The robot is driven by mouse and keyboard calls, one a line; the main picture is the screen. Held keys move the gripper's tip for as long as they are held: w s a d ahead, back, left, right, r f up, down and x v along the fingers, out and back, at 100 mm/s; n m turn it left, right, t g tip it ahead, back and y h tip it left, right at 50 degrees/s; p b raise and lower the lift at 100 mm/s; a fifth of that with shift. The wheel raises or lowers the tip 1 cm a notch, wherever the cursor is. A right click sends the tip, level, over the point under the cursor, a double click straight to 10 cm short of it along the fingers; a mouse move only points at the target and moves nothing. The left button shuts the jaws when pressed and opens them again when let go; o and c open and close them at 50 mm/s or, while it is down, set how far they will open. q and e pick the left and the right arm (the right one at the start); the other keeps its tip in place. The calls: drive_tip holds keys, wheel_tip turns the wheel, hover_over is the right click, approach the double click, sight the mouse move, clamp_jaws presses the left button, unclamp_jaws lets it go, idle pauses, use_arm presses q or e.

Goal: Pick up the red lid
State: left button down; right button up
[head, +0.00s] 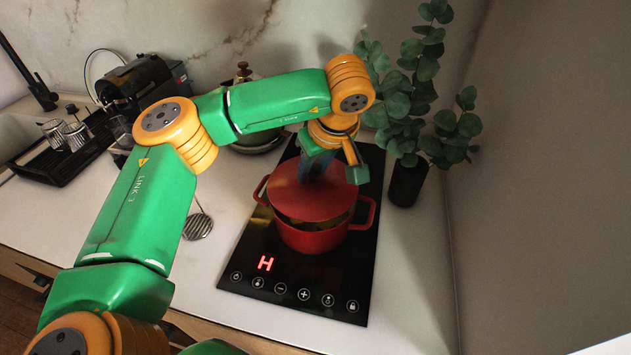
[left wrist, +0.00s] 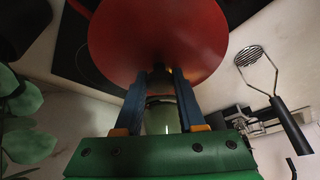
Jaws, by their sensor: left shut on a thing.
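The red lid (head: 312,202) is over the red pot (head: 313,240) in the head view. It looks tilted, with a dark gap along the pot's front rim that shows some of the contents. My left gripper (head: 318,165) points down from above and is shut on the lid's knob. In the left wrist view, the lid (left wrist: 160,35) fills the top middle, and the blue fingers (left wrist: 160,82) close in on its dark knob. Whether the lid's far edge still touches the pot is hidden. My right gripper is not in view.
The pot stands on a black cooktop (head: 350,285) showing a red H. A plant in a dark vase (head: 406,183) stands close on the right. A masher (head: 198,226) lies left of the cooktop. A coffee machine (head: 140,85) and a black tray (head: 62,160) stand farther left.

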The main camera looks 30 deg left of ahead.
use_arm(q)
drive_tip(key=s+d+r+b, duration=0.1)
drive_tip(key=s+d+r, duration=0.3)
drive_tip(key=s+r, duration=0.5)
drive_tip(key=s, duration=0.4)
drive_tip(key=shift+s+r, duration=0.3)
drive_tip(key=shift+r, duration=0.1)
